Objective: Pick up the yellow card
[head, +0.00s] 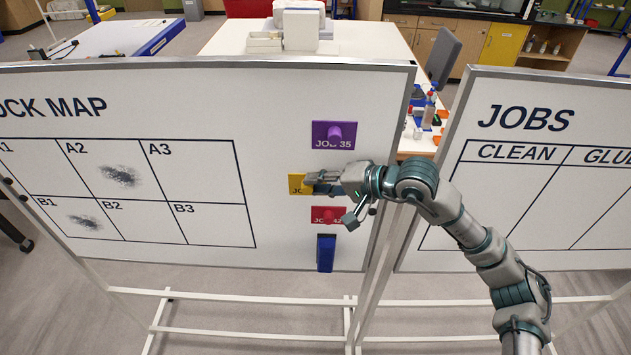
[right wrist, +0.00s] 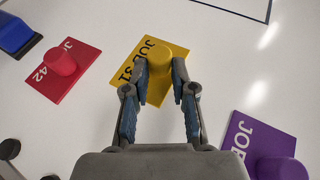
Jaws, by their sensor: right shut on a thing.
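The yellow card (head: 296,186) is on the left whiteboard, partly hidden behind my right gripper in the head view. In the right wrist view the yellow card (right wrist: 133,80) reads "JOB 31" and has a round yellow knob. My right gripper (head: 312,184) reaches in from the right. Its fingers stand on both sides of the knob, shut on it, in the right wrist view (right wrist: 160,78). The card lies at the board's surface; I cannot tell whether it still touches. My left gripper is not in view.
A purple "JOB 35" card (head: 320,141) is above the yellow card and a red "42" card (head: 322,215) below. A blue eraser-like block (head: 326,253) is under the red card. The JOBS board (head: 550,95) stands to the right.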

